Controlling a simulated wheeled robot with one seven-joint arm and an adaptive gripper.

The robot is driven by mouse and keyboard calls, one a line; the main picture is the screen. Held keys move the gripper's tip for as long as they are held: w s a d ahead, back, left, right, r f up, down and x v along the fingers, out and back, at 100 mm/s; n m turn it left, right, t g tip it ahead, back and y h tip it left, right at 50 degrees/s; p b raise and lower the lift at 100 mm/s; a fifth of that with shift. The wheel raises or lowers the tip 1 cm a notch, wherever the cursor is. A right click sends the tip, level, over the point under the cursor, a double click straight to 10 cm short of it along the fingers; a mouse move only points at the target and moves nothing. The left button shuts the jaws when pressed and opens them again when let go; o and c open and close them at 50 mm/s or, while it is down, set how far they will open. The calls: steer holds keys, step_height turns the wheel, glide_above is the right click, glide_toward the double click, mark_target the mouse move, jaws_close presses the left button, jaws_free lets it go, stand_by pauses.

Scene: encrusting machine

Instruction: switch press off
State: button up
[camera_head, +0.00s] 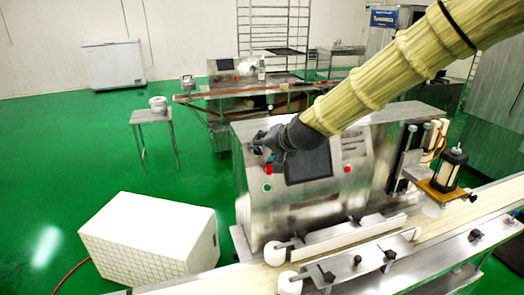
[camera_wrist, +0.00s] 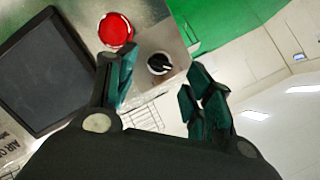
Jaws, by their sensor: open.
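The steel encrusting machine (camera_head: 240,205) stands in the middle of the head view, with a control panel around a dark screen (camera_head: 308,166). The screen also shows at the left of the wrist view (camera_wrist: 42,72). My gripper (camera_head: 264,146) is at the panel's upper left. In the wrist view my gripper (camera_wrist: 161,78) is open, its dark green fingers on either side of a black rotary switch (camera_wrist: 159,63). I cannot tell whether they touch it. A red round button (camera_wrist: 116,31) is beside the switch. In the head view my gripper largely hides the switch.
A red button (camera_head: 267,170) and a green button (camera_head: 267,187) sit below my gripper. A conveyor (camera_head: 450,222) runs along the machine's front. A white tiled box (camera_head: 150,235) stands at the left. Green floor (camera_head: 75,150) is open beyond it.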

steer(key=shift+v, duration=2.45)
steer(key=shift+a+f, duration=0.1)
